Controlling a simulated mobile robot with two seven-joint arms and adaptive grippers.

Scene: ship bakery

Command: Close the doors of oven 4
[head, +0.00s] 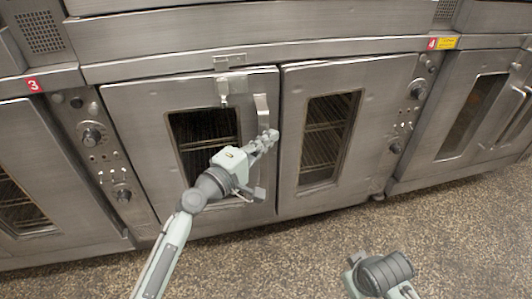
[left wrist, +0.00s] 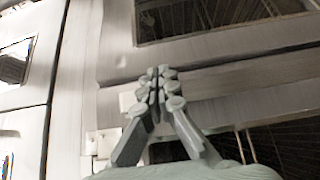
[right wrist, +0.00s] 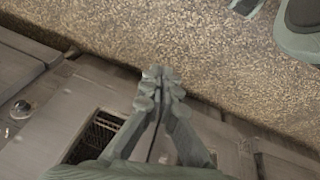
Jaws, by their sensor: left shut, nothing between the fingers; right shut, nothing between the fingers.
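Oven 4 has a red "4" label (head: 432,43) at its upper right. Its left door (head: 150,118) and right door (head: 375,125) both have dark windows and stand side by side, looking about flush with the oven front. A thin dark gap runs between them; I cannot tell if they are fully closed. My left gripper (head: 268,140) is shut and empty, in front of the left door's right edge, just below its handle (head: 261,108). Contact is unclear. In the left wrist view its fingertips (left wrist: 160,75) are together before metal. My right gripper (right wrist: 160,75) is shut and empty, low above the floor.
Oven 3 (head: 60,185) stands at the left and another oven (head: 450,125) at the right. Control panels with knobs (head: 92,135) flank the doors. The speckled floor (head: 300,250) in front is clear.

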